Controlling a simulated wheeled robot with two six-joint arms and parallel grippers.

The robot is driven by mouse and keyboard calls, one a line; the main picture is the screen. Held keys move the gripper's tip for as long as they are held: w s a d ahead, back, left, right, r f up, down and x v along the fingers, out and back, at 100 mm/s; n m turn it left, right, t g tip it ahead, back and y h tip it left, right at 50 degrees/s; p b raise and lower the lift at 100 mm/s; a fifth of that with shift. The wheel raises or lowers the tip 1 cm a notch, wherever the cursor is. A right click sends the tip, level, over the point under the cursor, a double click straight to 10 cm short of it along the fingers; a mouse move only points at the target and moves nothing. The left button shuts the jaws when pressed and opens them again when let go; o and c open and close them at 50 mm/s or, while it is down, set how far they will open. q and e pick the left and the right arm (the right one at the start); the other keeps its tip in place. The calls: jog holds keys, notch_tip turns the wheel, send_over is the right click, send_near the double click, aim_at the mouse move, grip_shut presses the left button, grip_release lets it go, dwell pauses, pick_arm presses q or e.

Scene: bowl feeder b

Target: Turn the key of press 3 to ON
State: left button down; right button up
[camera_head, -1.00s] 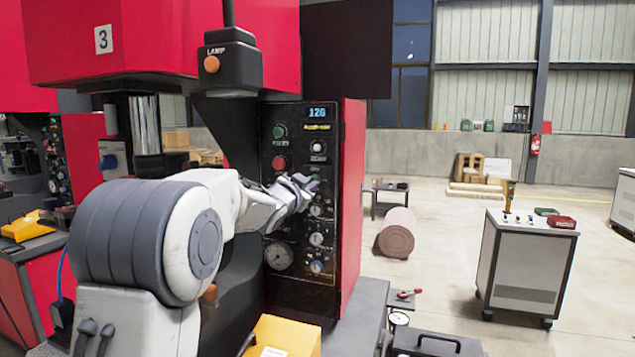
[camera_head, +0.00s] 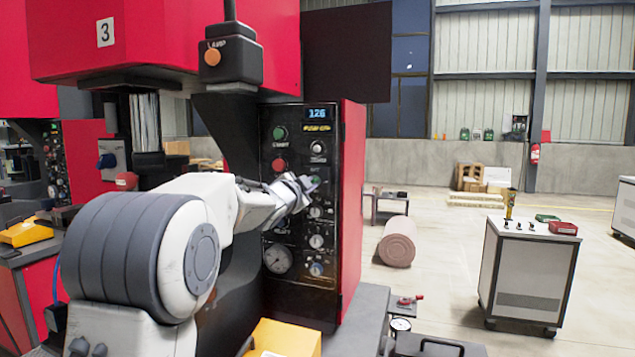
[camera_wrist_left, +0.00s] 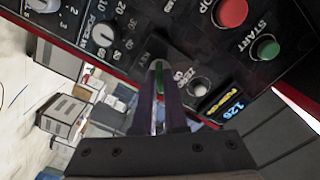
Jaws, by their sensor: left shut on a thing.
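Press 3 (camera_head: 105,33) is red, with its number on a white plate. Its black control panel (camera_head: 300,270) faces me in the head view, with buttons, knobs and a gauge. My left gripper (camera_head: 308,184) is at the middle right of this panel. In the wrist view the left gripper (camera_wrist_left: 157,75) is shut on the key (camera_wrist_left: 158,80), a small green piece showing between the fingers. The fingers hide most of the key and its switch, so I cannot read its position. My right gripper is not in view.
A green START button (camera_wrist_left: 267,48), a red button (camera_wrist_left: 232,12) and a knob (camera_wrist_left: 103,35) sit close around the gripper. The lamp box (camera_head: 231,62) hangs above the arm. A grey cart (camera_head: 525,270) stands on the floor at the right.

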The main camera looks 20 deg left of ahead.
pick_arm(q)
jog(key=shift+m+b, duration=1)
jog(key=shift+m, duration=1.3)
jog(key=m+b, duration=0.1)
jog(key=m, duration=0.2)
jog(key=shift+m, duration=0.4)
jog(key=c, duration=0.9)
grip_release()
